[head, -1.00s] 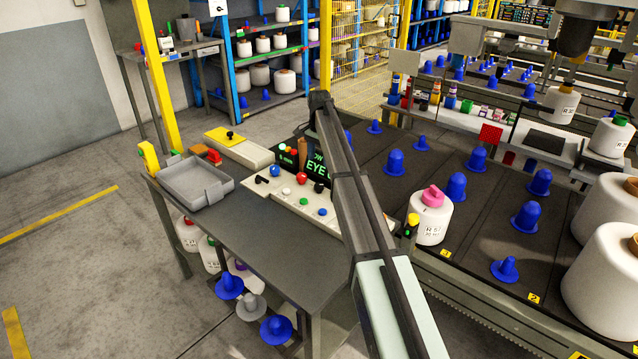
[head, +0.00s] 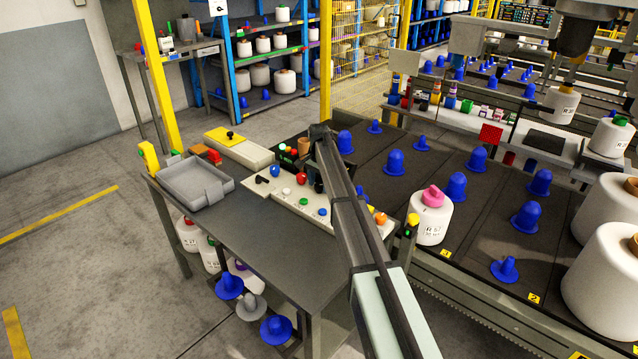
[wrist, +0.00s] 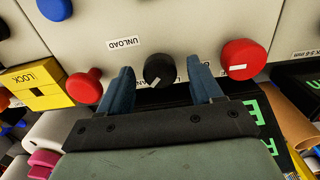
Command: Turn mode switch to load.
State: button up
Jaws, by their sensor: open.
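The mode switch is a black round knob (wrist: 159,70) with a white pointer mark, on a pale panel (wrist: 200,25) in the wrist view. My gripper (wrist: 160,82) is open, one bluish finger on each side of the knob. A gap shows between the knob and each finger, so neither appears to touch it. In the head view my gripper (head: 316,180) is over the far side of the control panel (head: 262,188), and my arm hides the switch.
Red knobs flank the fingers in the wrist view, one at left (wrist: 85,85) and one at right (wrist: 243,58). A yellow LOCK box (wrist: 38,82) is further left. In the head view, a grey tray (head: 196,183) stands left of the panel, and the front tabletop (head: 255,235) is clear.

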jog(key=c, duration=1.1)
jog(key=shift+o, duration=0.2)
jog(key=shift+n, duration=0.3)
jog(key=n, duration=0.3)
jog(key=shift+n, duration=2.6)
jog(key=o, duration=1.1)
jog(key=shift+c, duration=0.2)
